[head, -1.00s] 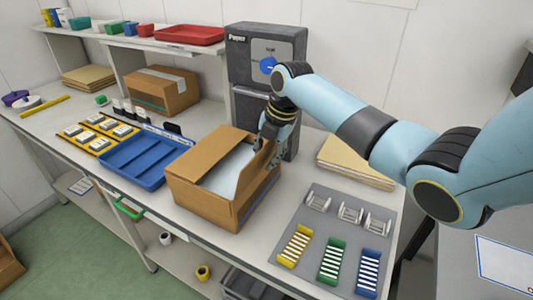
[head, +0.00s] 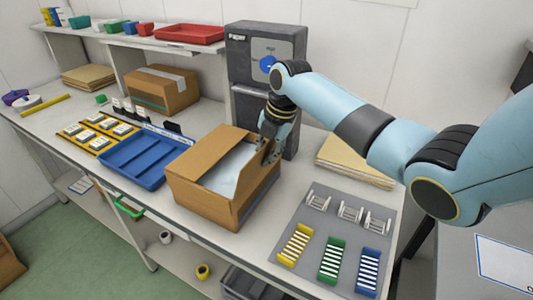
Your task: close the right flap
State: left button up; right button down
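An open cardboard box (head: 208,203) stands on the bench in the middle of the head view. Its left flap is folded inward over part of the opening, and white material (head: 231,168) shows inside. The right flap is hard to make out; the box's right side (head: 258,193) is partly hidden by my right gripper. My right gripper (head: 268,158) points down at the box's right rear edge, close to or touching it. Its fingers are small and partly hidden, so I cannot tell whether they are open. My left gripper is not in the view.
A blue tray (head: 128,172) lies just left of the box. A grey mat (head: 318,232) with coloured racks lies to the right. A dark paper dispenser (head: 262,48) stands behind, and flat brown sheets (head: 355,165) lie at the back right. A taped carton (head: 160,92) stands at the back left.

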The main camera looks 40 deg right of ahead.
jog(key=shift+w+a+r+g+h, duration=0.2)
jog(key=shift+w+g+h, duration=0.25)
jog(key=shift+g, duration=0.45)
jog(key=shift+w+a+f+g+h+b, duration=0.15)
jog(key=shift+w+g+h+b, duration=0.2)
jog(key=shift+g, duration=0.35)
jog(key=shift+w+a+f+g+h+b, duration=0.15)
jog(key=shift+w+g+h+b, duration=0.15)
jog(key=shift+g+b, duration=0.85)
jog(key=shift+w+a+r+g+h+b, duration=0.15)
jog(key=shift+w+g+b, duration=0.3)
jog(key=shift+b, duration=1.15)
jog(key=shift+s+f, duration=0.1)
jog(key=c, duration=1.5)
grip_release()
jog(key=shift+d, duration=0.1)
jog(key=v, duration=1.2)
jog(key=shift+c, duration=0.5)
